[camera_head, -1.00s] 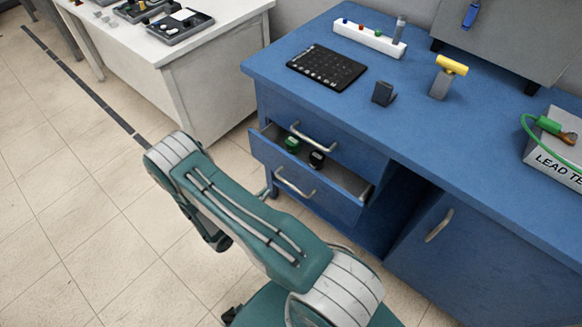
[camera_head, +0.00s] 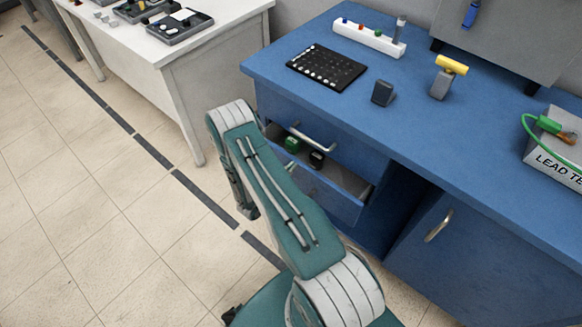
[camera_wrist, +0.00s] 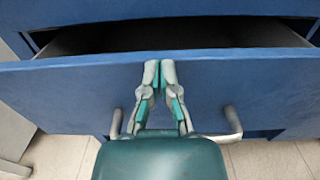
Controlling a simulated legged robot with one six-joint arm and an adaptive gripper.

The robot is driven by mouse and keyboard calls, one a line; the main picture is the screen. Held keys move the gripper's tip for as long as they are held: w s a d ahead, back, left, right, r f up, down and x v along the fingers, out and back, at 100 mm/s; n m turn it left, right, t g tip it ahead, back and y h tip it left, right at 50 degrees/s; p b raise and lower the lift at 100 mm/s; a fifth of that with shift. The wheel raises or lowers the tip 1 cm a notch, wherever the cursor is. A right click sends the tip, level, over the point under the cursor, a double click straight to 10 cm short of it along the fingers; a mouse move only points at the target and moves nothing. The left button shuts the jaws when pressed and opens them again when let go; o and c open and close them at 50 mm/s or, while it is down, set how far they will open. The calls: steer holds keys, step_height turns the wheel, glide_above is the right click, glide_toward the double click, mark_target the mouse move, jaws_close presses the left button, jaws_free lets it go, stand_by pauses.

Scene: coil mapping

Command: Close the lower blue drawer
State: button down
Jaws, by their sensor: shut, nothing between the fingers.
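The lower blue drawer (camera_head: 335,197) is open, pulled out of the blue desk.
The upper drawer, with its silver handle (camera_head: 313,137), is shut above. A cabinet door (camera_head: 455,250) is at the right. The desk top (camera_head: 400,130) holds a black keypad (camera_head: 326,68) and small devices. A white table (camera_head: 215,70) stands left; floor there is clear.

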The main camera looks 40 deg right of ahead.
steer(key=d, duration=0.2)
steer(key=w+d, duration=0.1)
steer(key=d, duration=0.1)
steer(key=shift+d, duration=0.35)
steer(key=shift+a, duration=0.15)
